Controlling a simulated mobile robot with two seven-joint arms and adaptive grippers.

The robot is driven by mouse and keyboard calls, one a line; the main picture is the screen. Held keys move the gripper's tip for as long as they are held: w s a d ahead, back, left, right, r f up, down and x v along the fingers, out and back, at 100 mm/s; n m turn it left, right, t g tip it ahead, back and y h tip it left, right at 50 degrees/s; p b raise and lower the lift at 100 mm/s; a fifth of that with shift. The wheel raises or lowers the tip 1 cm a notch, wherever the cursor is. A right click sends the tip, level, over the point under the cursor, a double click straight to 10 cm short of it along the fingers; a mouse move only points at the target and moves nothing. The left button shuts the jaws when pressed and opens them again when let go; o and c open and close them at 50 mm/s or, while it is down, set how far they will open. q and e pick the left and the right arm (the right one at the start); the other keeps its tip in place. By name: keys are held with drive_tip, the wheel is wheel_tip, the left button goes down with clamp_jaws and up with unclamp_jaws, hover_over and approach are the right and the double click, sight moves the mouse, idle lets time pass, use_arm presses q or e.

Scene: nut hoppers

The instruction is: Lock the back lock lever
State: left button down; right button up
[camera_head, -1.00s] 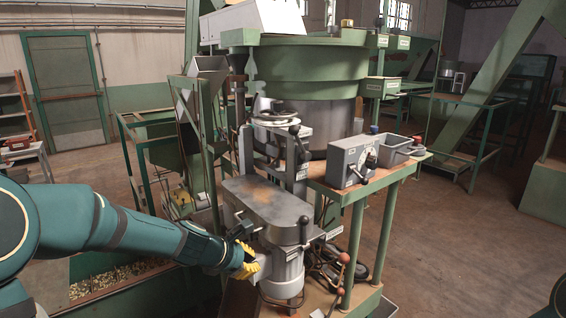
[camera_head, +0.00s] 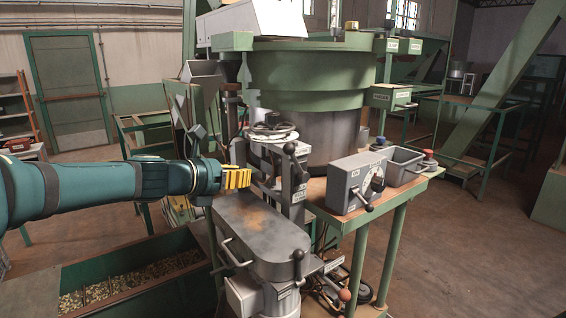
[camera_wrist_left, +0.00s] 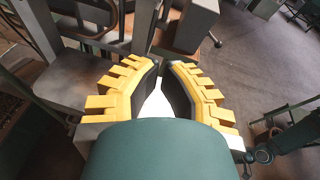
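The back lever (camera_head: 298,165) is a dark handle with a black knob on the grey post behind the flat machine top; I take it as the back lock lever. It leans up and to the left. A similar front lever (camera_head: 298,265) with a black knob stands at the near end of the top. My left gripper (camera_head: 248,178) is above the far left part of the top, left of the back lever and apart from it. In the left wrist view its yellow fingers (camera_wrist_left: 164,66) have a narrow gap between their tips, with nothing held.
The flat grey machine top (camera_head: 260,228) lies below my gripper. A white-rimmed handwheel (camera_head: 271,132) is just behind it. A grey control box (camera_head: 356,182) and an open grey bin (camera_head: 405,165) stand on the table to the right. A large green hopper (camera_head: 310,80) rises behind.

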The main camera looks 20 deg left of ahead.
use_arm(q)
approach(296, 161)
wheel_tip(296, 161, down, 5)
drive_tip(key=w, duration=0.2)
drive_tip(key=shift+w+d+r+p, duration=0.25)
drive_tip(key=shift+w+d+r, duration=0.1)
drive_tip(key=shift+w, duration=0.3)
drive_tip(key=shift+w+d+r+p, duration=0.3)
drive_tip(key=shift+w+r, duration=0.1)
drive_tip(key=shift+w, duration=0.3)
drive_tip(key=shift+w+d+r+p, duration=0.25)
drive_tip(key=shift+w+d+r, duration=0.1)
drive_tip(key=shift+w, duration=0.3)
use_arm(e)
drive_tip(key=shift+w+r, duration=0.1)
drive_tip(key=shift+r, duration=0.8)
use_arm(q)
drive_tip(key=shift+s+r, duration=0.1)
use_arm(e)
drive_tip(key=shift+r, duration=0.1)
